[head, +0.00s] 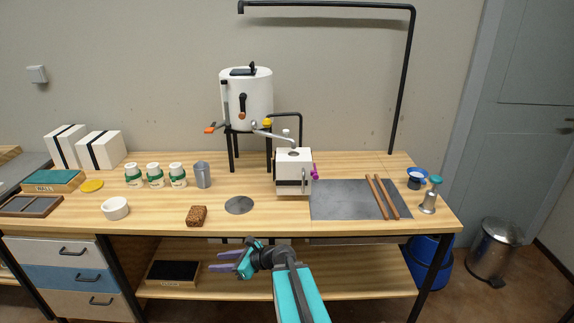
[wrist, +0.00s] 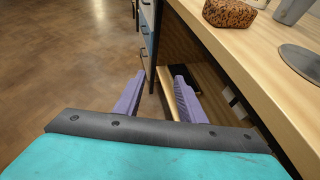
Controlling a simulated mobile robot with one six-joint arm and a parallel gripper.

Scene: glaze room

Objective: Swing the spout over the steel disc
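A grey spout (head: 277,134) comes from beside the white tank (head: 246,98) and slants right, its end over the white box (head: 293,171). A yellow knob (head: 267,122) sits near its upper end. The round grey steel disc (head: 239,205) lies flat near the bench's front edge, left of the box; the spout is not above it. Part of the disc shows in the wrist view (wrist: 302,62). My gripper (head: 219,261) is below the bench top's front edge, pointing left, well away from the spout. Its purple fingers are apart and empty in the wrist view (wrist: 156,90).
A brown sponge-like block (head: 197,216), white bowl (head: 115,208), grey cup (head: 202,175) and several green-labelled jars stand left of the disc. A grey slab (head: 350,200) with two wooden sticks lies right. A black pipe frame (head: 404,80) rises behind. The bench's edge is above my gripper.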

